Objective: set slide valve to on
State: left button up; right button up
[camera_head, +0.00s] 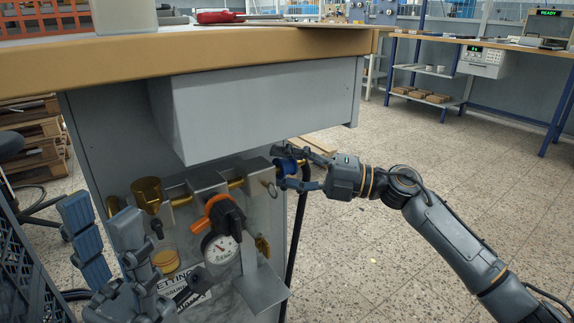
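The slide valve appears to be the blue sleeve (285,167) at the right end of the air line, under the bench. My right gripper (283,168) reaches it from the right, with one finger above the sleeve and one below. Whether the fingers press on it is too small to tell. The fingers and the sleeve's surroundings partly hide its position on the line. My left gripper (100,217) is at the lower left, with its blue-padded finger and grey finger apart and nothing between them.
A grey box (262,105) hangs above under the bench top (200,55). A black hose (297,235) runs down. Open floor lies to the right.

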jog(key=shift+d, duration=0.2)
jog(key=shift+d, duration=0.3)
jog(key=s+d+f, duration=0.1)
jog(key=d, duration=1)
jog(key=shift+s, duration=0.35)
jog(key=shift+f, duration=0.1)
